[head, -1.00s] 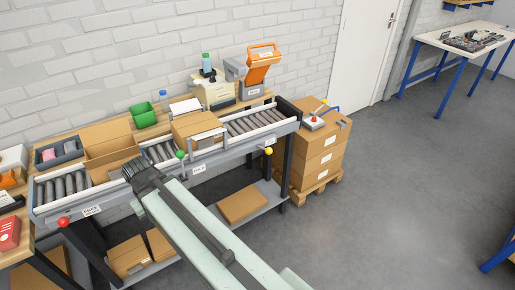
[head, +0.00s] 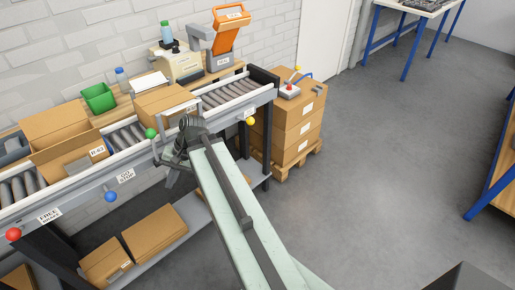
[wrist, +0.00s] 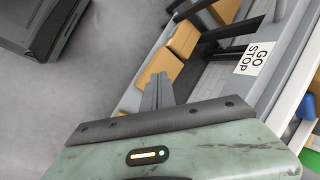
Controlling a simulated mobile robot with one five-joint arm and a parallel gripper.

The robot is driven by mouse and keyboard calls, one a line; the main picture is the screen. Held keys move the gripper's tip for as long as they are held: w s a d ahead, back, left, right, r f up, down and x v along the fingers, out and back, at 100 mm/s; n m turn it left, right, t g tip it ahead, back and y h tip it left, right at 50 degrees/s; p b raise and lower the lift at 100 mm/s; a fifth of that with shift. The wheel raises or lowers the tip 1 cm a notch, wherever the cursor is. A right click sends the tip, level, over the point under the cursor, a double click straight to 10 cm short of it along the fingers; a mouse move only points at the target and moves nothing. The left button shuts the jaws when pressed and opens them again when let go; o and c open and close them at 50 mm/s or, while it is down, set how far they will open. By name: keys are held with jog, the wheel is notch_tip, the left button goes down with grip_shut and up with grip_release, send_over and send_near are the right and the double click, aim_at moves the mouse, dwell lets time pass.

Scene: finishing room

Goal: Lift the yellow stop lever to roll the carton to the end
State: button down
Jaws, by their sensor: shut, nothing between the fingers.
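The yellow stop lever shows as a yellow ball knob (head: 250,121) low on the conveyor's front side, near its right end. A closed brown carton (head: 160,102) sits on the roller conveyor (head: 222,96) to the left of that knob, partly behind a raised grey bar frame. My gripper (head: 168,163) is in front of the conveyor, left of the yellow knob and just below the green knob (head: 151,133), apart from the yellow one. In the wrist view my fingers (wrist: 157,88) are together with nothing between them. The yellow knob is not seen there.
A blue knob (head: 110,197) and a red knob (head: 13,234) hang farther left along the front rail. A GO STOP label shows in the wrist view (wrist: 258,58). Stacked cartons (head: 290,122) stand past the conveyor's right end.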

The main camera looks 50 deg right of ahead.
jog(key=s+d+f+m+t+y+b, duration=0.1)
jog(key=d+f+m+t+b, duration=0.2)
jog(key=d+m+b, duration=0.4)
jog(key=s+d+f+m+t+y+b, duration=0.15)
jog(key=d+t+b, duration=0.3)
jog(key=d, duration=0.45)
jog(key=s+d+f+m+t+b, duration=0.1)
jog(key=d+f+m+t+b, duration=0.2)
jog(key=d+m+b, duration=0.4)
jog(key=s+d+r+m+t+h+b, duration=0.15)
jog(key=s+d+m+t+b, duration=0.25)
jog(key=s+d, duration=0.4)
jog(key=s+d+r+m+t+h+b, duration=0.1)
jog(key=s+d+m+t+h+b, duration=0.4)
jog(key=d, duration=0.6)
jog(key=w+a+r+n+g+y+p, duration=0.1)
jog(key=w+a+r+p, duration=0.1)
jog(key=w+r+p, duration=0.4)
jog(key=shift+w+a+r+y+p, duration=0.3)
jog(key=shift+w+r+y+p, duration=0.15)
jog(key=shift+w, duration=1.65)
jog(key=shift+f, duration=0.1)
